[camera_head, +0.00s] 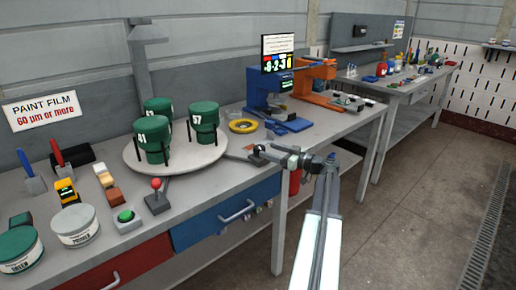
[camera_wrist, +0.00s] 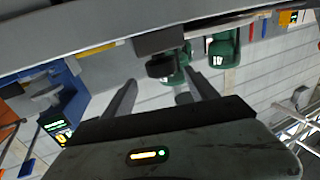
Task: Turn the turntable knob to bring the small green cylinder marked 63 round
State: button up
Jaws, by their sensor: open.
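The round grey turntable (camera_head: 200,160) sits on the workbench with three green cylinders on it. The front left cylinder (camera_head: 152,140) reads 41 and the right one (camera_head: 204,122) reads 57. The back cylinder (camera_head: 158,106) is partly hidden, and its number is hard to read, ending in 3. A dark knob (camera_head: 258,155) stands at the bench's front edge, right of the turntable. My gripper (camera_head: 276,152) is open just right of the knob. In the wrist view the knob (camera_wrist: 160,66) shows ahead of and between the open fingers (camera_wrist: 162,92); contact cannot be told.
A red-topped joystick (camera_head: 156,190), a green button (camera_head: 126,216) and paint tins (camera_head: 75,225) stand left along the bench. A yellow ring (camera_head: 242,126), a blue machine (camera_head: 266,88) and an orange machine (camera_head: 314,80) stand behind my gripper. The floor (camera_head: 410,200) at right is clear.

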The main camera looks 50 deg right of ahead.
aim_at(260, 147)
jog(key=w, duration=0.2)
jog(key=w+a, duration=0.1)
jog(key=w, duration=0.2)
jog(key=shift+w+a, duration=0.15)
jog(key=shift+a, duration=0.05)
jog(key=c, duration=1.4)
jog(key=shift+o, duration=0.3)
jog(key=shift+d, duration=0.3)
jog(key=shift+a+y, duration=0.1)
jog(key=shift+y, duration=0.2)
